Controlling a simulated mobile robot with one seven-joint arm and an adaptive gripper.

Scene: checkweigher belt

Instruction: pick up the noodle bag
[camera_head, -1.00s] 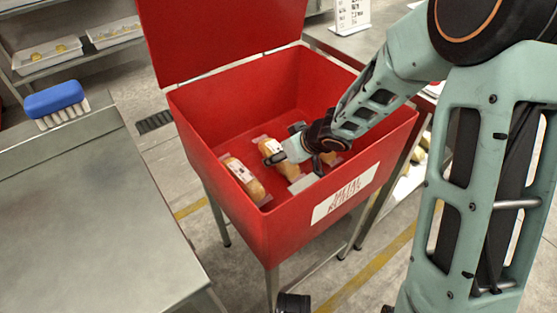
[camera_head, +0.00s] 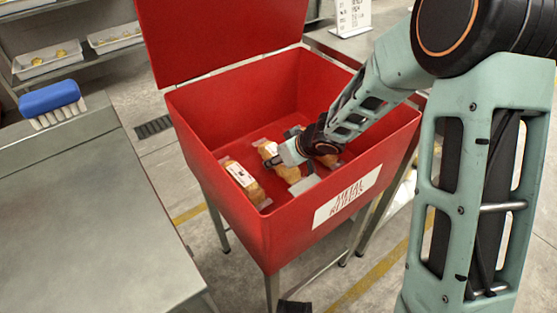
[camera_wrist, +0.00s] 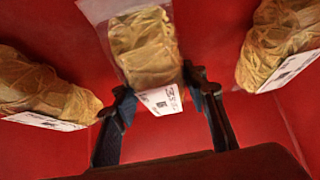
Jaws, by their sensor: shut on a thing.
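A noodle bag (camera_wrist: 148,45), clear film with tan noodles and a white label, sits between the two fingers of my gripper (camera_wrist: 160,88) in the wrist view. My gripper is shut on the label end of this bag. In the head view the same bag (camera_head: 268,148) is the middle one inside the red box, partly hidden by my gripper (camera_head: 288,164). I cannot tell whether it is clear of the box floor.
Similar bags lie to the left (camera_head: 242,180) and right (camera_head: 330,160) in the open red box (camera_head: 225,125). The box walls rise around my gripper, and its red lid (camera_head: 215,35) stands up behind. A steel table (camera_head: 85,200) with a blue brush (camera_head: 50,98) is at left.

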